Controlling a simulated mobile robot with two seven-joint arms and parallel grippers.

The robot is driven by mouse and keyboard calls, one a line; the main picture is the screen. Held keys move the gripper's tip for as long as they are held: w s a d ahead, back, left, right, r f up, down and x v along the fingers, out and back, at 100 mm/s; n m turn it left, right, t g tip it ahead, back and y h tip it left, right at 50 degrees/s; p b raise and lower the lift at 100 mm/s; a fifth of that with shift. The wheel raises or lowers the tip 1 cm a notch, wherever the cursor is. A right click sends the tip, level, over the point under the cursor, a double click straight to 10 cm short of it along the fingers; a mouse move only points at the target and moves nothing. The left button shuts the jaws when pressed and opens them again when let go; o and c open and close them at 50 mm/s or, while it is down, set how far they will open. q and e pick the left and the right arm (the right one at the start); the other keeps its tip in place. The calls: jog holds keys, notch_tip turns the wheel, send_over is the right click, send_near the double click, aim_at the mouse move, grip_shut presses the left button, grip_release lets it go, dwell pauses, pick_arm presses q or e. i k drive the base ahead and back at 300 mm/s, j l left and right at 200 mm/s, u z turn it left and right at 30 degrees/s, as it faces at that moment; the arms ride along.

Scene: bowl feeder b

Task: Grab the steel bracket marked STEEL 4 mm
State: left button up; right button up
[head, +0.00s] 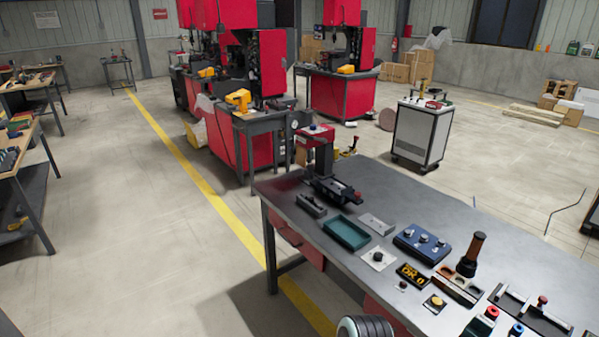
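No marking reading STEEL 4 mm is legible at this size, so I cannot tell which piece is the steel bracket. On the grey workbench (455,215) lie several metal pieces. A light grey flat block (377,223) lies right of a green tray (346,233). A pale plate with a dark knob (378,259) lies in front of the tray. A dark grey block (311,205) lies at the bench's left end. Neither of my grippers shows; a dark ribbed rounded part at the bottom edge may be part of my arm.
The bench also holds a red and black press (320,160), a blue block with knobs (422,245), an amber display (411,275), a brown-handled tool (471,255) and a rail fixture (530,310). Open floor lies left of the bench, crossed by a yellow line (200,170).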

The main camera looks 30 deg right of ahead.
aim_at(328, 182)
jog(key=i+j+z, duration=0.1)
jog(key=i+z, duration=0.25)
jog(key=i+j+z, duration=0.15)
jog(key=i+z, duration=0.2)
jog(key=i+j+z, duration=0.35)
jog(key=i+l, duration=0.05)
